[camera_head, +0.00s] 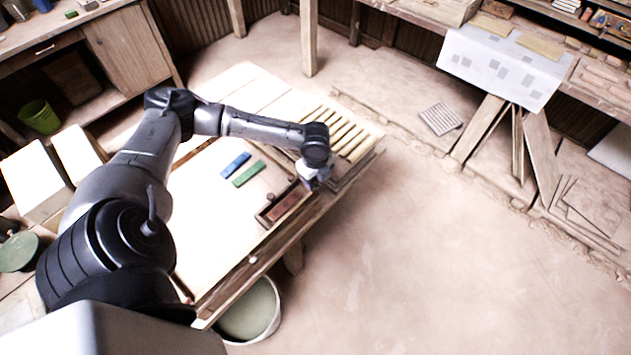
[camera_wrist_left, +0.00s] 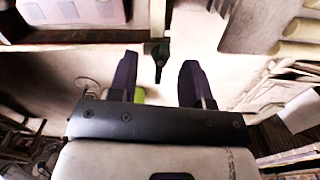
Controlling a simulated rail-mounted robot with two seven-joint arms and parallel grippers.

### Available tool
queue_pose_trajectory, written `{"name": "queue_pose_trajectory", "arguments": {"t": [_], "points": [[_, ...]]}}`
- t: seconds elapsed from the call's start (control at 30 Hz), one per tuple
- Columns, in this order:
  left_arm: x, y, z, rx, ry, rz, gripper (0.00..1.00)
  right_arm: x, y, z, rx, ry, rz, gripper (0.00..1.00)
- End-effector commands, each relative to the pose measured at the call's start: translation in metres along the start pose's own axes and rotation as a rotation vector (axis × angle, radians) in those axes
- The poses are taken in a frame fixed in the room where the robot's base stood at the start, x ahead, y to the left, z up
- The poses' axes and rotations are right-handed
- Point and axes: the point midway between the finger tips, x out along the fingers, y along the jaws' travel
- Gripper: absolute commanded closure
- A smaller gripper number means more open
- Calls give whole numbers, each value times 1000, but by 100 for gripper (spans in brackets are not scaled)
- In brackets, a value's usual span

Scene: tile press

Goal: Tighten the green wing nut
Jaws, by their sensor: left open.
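My left gripper (camera_head: 312,184) is over the right edge of the worktable, at the end of a small wooden frame with a reddish inside (camera_head: 285,203). In the left wrist view its two dark fingers (camera_wrist_left: 157,82) are apart with nothing held between them. A dark knob or lever (camera_wrist_left: 158,58) hangs from an edge just beyond the fingertips, roughly between them. A bright green patch (camera_wrist_left: 138,95) shows beside the left finger, partly hidden; I cannot tell whether it is the green wing nut. No wing nut is clear in the head view. My right gripper is out of view.
A blue tile (camera_head: 235,165) and a green tile (camera_head: 249,174) lie on the table (camera_head: 205,215). A slatted rack (camera_head: 343,132) is at its far end. A bucket (camera_head: 250,312) stands below the near edge. Open floor lies to the right.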

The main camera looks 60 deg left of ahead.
Motion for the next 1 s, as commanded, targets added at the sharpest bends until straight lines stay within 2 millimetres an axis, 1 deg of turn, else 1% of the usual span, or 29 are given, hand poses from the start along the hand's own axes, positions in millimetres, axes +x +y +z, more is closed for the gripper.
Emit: {"name": "queue_pose_trajectory", "arguments": {"t": [0.03, 0.2, 0.57, 0.67, 1.0], "points": [[6, 0, 0, -1, 0, 1, 55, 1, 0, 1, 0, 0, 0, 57], [15, 0, 0, 0, 1, -1, 55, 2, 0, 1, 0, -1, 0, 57], [18, 0, 0, 0, 0, -1, 55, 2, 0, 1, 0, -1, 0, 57], [18, 0, 0, 0, 0, -1, 63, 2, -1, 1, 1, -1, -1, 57], [18, 0, 0, 0, 0, -1, 96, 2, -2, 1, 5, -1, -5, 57]]}}
